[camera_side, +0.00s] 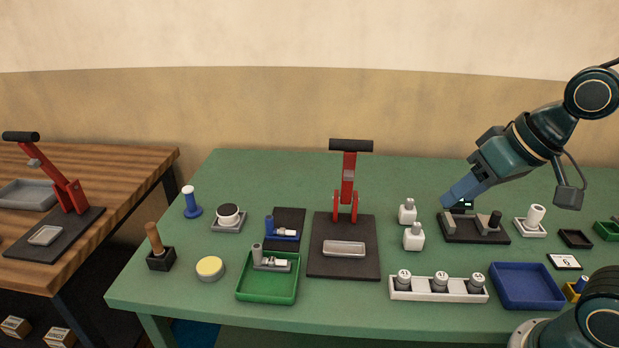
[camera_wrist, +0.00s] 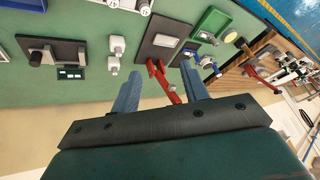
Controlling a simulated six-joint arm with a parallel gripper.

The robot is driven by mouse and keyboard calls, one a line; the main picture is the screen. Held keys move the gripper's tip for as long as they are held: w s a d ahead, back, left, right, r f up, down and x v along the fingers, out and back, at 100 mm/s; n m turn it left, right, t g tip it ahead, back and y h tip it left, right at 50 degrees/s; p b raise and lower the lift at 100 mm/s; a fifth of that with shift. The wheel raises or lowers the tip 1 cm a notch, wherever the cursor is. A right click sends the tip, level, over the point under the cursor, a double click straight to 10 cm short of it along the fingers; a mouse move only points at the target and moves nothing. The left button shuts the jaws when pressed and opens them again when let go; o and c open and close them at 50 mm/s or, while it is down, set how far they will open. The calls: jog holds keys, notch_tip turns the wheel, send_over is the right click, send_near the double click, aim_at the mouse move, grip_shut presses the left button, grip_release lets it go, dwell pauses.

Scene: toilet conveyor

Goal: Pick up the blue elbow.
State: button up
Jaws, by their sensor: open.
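The blue elbow (camera_side: 281,233) lies on a small black mat (camera_side: 291,216) left of the red-handled press, with a white piece beside or in it. It also shows small in the wrist view (camera_wrist: 189,53), beyond the fingertips and slightly right of the middle. My gripper (camera_side: 463,190) is at the right of the side view, well away from the elbow, near the black fixture at the table's back. In the wrist view my gripper (camera_wrist: 160,85) has its two blue fingers spread, with nothing between them.
The red-handled press (camera_side: 344,182) stands between my gripper and the elbow. A green tray (camera_side: 267,296) with a grey elbow lies in front of the mat. White bottles (camera_side: 413,237), a white rack (camera_side: 438,296) and a blue tray (camera_side: 526,286) are to the right.

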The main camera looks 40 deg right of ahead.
jog(key=w+a+f+m+t+y, duration=0.1)
jog(key=w+a+f+m+y, duration=0.25)
jog(key=w+m, duration=0.35)
jog(key=w+a+f+m+t+y, duration=0.15)
jog(key=w+a+f+m, duration=0.3)
jog(key=w, duration=0.45)
jog(key=m+t, duration=0.3)
jog(key=m, duration=1.4)
send_near(279, 231)
jog(key=shift+n+y, duration=0.25)
jog(key=shift+y, duration=0.15)
jog(key=s+d+r, duration=0.2)
jog(key=s+r, duration=0.1)
jog(key=shift+d+r, duration=0.15)
jog(key=shift+w, duration=0.1)
jog(key=shift+x, duration=4.3)
jog(key=shift+x, duration=2.6)
